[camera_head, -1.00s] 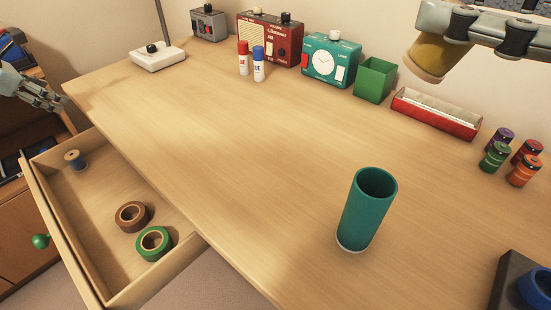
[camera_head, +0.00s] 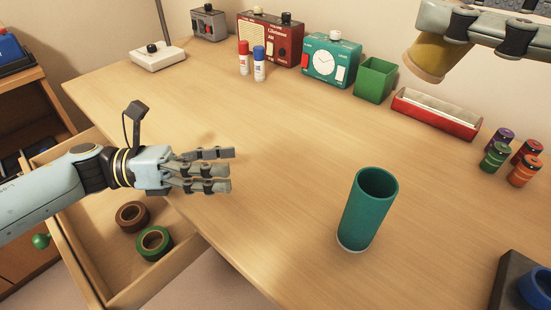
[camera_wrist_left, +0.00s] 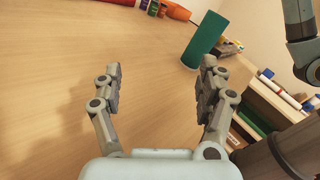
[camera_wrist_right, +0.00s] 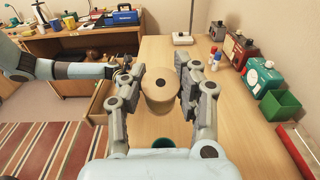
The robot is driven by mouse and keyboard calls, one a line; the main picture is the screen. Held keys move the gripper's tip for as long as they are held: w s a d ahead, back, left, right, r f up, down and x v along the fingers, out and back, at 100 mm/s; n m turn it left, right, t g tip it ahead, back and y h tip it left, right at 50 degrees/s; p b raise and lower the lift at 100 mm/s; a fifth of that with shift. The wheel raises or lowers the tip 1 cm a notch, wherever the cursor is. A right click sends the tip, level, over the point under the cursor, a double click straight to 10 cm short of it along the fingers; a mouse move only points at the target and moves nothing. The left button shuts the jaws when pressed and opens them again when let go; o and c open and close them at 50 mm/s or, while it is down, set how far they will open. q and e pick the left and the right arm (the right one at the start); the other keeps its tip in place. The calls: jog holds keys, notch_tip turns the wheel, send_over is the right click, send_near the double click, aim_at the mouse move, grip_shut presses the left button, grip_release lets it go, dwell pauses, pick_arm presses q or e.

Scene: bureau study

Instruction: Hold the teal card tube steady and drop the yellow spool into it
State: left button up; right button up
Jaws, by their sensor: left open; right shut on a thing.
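The teal card tube (camera_head: 366,212) stands upright on the desk, its open end up. It also shows in the left wrist view (camera_wrist_left: 205,40), ahead of the fingers. My left gripper (camera_head: 222,170) is open and empty above the desk's left edge, left of the tube and apart from it. Its two fingers are spread in the left wrist view (camera_wrist_left: 160,82). The yellow spool (camera_head: 430,57) is held high at the upper right of the head view. In the right wrist view my right gripper (camera_wrist_right: 161,95) is shut on the spool (camera_wrist_right: 160,98), with the tube's green rim (camera_wrist_right: 163,143) partly visible below.
A green square cup (camera_head: 375,80), a red tray (camera_head: 436,114) and several small jars (camera_head: 524,170) line the back and right. A dark stand with a blue ring (camera_head: 537,288) is at lower right. An open drawer (camera_head: 85,262) holds tape rolls (camera_head: 154,242).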

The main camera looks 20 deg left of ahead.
aim_at(345, 212)
pick_arm(q)
jog(key=s+d+m+g, duration=0.1)
jog(key=d+m, duration=0.1)
jog(key=d, duration=0.2)
jog(key=s+d+m+g+h, duration=0.1)
jog(key=d+m, duration=0.1)
jog(key=d, duration=0.2)
jog(key=s+d+m, duration=0.1)
jog(key=d+m, duration=0.1)
jog(key=d, duration=0.1)
jog(key=shift+s+d+g, duration=0.25)
jog(key=shift+d+g, duration=0.15)
jog(key=x, duration=1.1)
jog(key=shift+d+r, duration=0.1)
jog(key=shift+d, duration=0.2)
jog(key=c, duration=1.3)
jog(key=shift+o, duration=0.2)
pick_arm(e)
notch_tip(345, 212, down, 13)
